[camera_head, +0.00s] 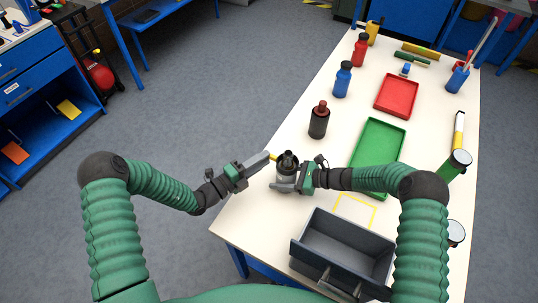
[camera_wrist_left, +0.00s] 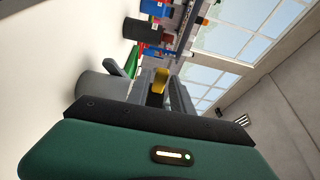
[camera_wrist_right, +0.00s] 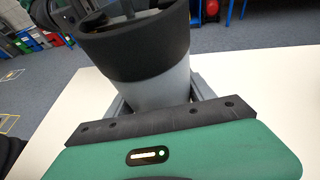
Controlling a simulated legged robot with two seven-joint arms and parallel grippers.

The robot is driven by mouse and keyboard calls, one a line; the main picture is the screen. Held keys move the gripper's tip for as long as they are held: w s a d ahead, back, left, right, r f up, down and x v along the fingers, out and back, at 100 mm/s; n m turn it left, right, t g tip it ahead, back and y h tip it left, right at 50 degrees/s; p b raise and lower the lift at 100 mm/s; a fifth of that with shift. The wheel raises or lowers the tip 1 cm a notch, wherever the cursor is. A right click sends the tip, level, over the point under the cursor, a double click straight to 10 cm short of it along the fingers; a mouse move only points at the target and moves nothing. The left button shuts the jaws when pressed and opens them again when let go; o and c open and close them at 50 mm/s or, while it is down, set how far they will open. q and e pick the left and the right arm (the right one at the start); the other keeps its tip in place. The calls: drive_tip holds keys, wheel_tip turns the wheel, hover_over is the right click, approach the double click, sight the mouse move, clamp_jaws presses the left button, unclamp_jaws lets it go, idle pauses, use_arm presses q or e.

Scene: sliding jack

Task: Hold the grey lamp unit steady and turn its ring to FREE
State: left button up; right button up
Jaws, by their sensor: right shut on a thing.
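The grey lamp unit (camera_head: 286,179) stands upright on the white table near its left edge, with a black upper ring (camera_head: 287,161). My right gripper (camera_head: 294,182) is shut on the grey body from the right. The right wrist view shows the grey body (camera_wrist_right: 160,88) between the fingers, below the black ring (camera_wrist_right: 132,45). My left gripper (camera_head: 264,160) is left of the unit, at ring height. Its fingers look apart, with a yellow piece (camera_wrist_left: 158,82) between them. Whether they touch it is unclear. Markings on the ring cannot be read.
A dark grey bin (camera_head: 345,246) stands at the table's near end, by a yellow outline (camera_head: 357,207). A green tray (camera_head: 378,143) and a red tray (camera_head: 396,95) lie farther back. A dark bottle (camera_head: 319,121) stands behind the unit. Bare tabletop lies around the unit.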

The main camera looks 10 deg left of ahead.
use_arm(q)
drive_tip(key=shift+x, duration=1.6)
drive_tip(key=shift+c, duration=0.5)
clamp_jaws()
drive_tip(key=shift+s, duration=0.1)
drive_tip(key=shift+a+f, duration=0.1)
drive_tip(key=shift+f, duration=0.1)
